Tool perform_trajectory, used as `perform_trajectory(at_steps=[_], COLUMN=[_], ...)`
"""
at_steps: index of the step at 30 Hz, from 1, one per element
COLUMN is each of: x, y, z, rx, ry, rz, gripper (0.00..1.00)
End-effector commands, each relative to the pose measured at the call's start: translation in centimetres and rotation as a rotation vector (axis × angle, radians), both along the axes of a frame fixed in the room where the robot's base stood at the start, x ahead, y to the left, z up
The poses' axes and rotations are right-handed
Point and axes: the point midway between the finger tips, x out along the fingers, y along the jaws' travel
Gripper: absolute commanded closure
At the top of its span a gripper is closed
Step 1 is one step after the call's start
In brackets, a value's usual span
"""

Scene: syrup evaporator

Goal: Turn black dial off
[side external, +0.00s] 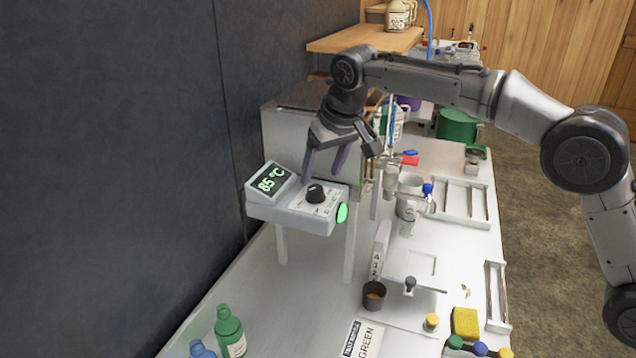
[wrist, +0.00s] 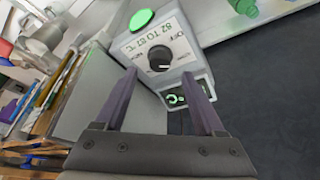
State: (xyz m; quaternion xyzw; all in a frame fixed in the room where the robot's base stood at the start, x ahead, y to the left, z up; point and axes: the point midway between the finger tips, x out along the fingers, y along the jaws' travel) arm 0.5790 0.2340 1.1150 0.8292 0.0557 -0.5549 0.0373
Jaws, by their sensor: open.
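The black dial (side external: 316,193) sits on the sloped face of a white control box (side external: 290,214) raised on legs. In the wrist view the dial (wrist: 160,58) has a white pointer mark, with "OFF" and "82 TO 87 °C" printed on the panel around it. I cannot tell exactly which setting the pointer marks. The box's display reads 85 °C in green. My gripper (side external: 322,170) is open, its two purple fingers hanging just above and behind the dial. In the wrist view the fingers (wrist: 158,76) point toward the box, apart, with nothing between them; they appear clear of the dial.
A green button (side external: 342,213) is on the box's right side. A large metal evaporator body (side external: 300,140) stands behind it. Green and blue bottles stand at front left, with a dark cup (side external: 375,296) and yellow sponge (side external: 465,322) to the right. A dark wall is at left.

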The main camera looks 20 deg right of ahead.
Motion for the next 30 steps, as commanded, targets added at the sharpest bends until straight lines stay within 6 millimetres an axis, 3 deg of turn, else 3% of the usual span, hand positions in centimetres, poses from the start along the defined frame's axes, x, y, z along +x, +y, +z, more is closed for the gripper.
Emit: perform_trajectory(at_steps=[3, 9, 20, 30], x=[0.8, 1.6, 1.8, 1.7], y=[0.0, 0.1, 0.2, 0.2], z=[-1.9, -3.7, -4.1, -4.1], rx=[-0.001, 0.0, 0.001, 0.001], ry=[0.002, -0.001, -0.002, -0.002], rz=[-0.001, -0.001, -0.001, -0.001], gripper=[0.29, 0.29, 0.29, 0.86])
